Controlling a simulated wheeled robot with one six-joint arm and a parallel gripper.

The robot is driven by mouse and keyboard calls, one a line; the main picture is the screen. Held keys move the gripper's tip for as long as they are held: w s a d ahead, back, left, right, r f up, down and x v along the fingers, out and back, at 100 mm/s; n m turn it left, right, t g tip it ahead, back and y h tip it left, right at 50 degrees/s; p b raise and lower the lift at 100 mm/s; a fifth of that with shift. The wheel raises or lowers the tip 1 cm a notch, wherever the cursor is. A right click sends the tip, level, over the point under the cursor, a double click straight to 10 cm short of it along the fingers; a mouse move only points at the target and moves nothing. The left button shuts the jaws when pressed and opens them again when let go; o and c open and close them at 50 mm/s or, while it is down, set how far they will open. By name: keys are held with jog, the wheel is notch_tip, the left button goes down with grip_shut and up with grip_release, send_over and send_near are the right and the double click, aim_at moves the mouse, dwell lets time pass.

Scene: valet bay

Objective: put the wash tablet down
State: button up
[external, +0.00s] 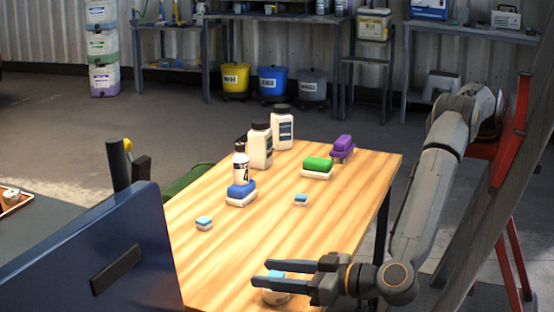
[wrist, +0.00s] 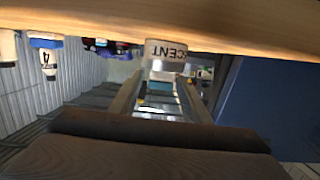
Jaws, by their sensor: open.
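My gripper (external: 261,272) is open low over the front of the wooden table. In the upside-down wrist view the pot (wrist: 166,50) has a label ending in "CENT", and the teal face of the tablet (wrist: 153,87) is between the fingers. The tablet appears to rest on the pot; the contact is hard to see. Two more blue-and-white tablets lie on the table, one at left (external: 204,223) and one mid-table (external: 301,200).
Behind are two larger white bottles (external: 260,146) (external: 282,129), a green brush (external: 318,168) and a purple brush (external: 343,147). A dark blue panel (external: 95,255) borders the left front.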

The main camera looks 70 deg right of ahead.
jog(key=s, duration=0.2)
jog(key=s+r, duration=0.1)
jog(key=s, duration=0.5)
jog(key=shift+s+r+b, duration=0.15)
jog(key=shift+s+b, duration=0.05)
jog(key=shift+b, duration=0.2)
